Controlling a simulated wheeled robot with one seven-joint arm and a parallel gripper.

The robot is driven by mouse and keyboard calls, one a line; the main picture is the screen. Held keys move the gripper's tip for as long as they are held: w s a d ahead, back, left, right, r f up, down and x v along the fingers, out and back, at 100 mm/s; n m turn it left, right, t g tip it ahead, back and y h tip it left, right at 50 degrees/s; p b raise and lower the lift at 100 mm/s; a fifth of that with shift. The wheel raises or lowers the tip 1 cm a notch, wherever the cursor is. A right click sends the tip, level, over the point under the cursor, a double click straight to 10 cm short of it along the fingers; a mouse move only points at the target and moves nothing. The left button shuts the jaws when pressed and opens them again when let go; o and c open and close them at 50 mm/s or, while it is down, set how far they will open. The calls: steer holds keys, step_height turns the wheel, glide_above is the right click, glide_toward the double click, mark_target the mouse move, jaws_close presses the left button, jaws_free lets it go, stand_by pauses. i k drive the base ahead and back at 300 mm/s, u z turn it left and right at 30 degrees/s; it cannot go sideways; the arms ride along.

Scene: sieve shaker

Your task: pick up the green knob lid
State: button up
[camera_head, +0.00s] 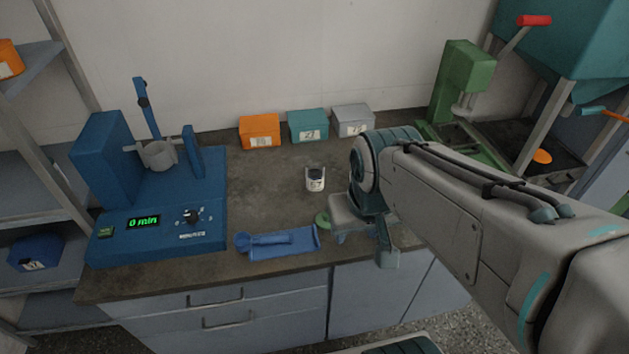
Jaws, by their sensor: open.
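The green knob lid (323,218) lies on the dark worktop, just right of the blue tray. Only its left part shows; my gripper hides the rest. My gripper (343,236) hangs over the counter's front part, immediately right of the lid in the picture. It is open. Its fingertips are small and partly hidden by my own wrist, so I cannot tell whether they touch the lid or stand around it. Nothing shows held in it.
A blue tray with a scoop (278,242) lies left of the lid. A blue shaker machine (160,200) fills the left. Orange (260,130), teal (308,125) and grey (352,119) boxes line the wall. A green press (463,75) stands right.

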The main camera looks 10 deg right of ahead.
mark_target(321, 219)
steer(key=k, duration=1.35)
steer(key=z, duration=0.7)
steer(key=i, duration=1.2)
steer(key=u, duration=0.65)
steer(key=i, duration=0.5)
steer(key=u, duration=0.65)
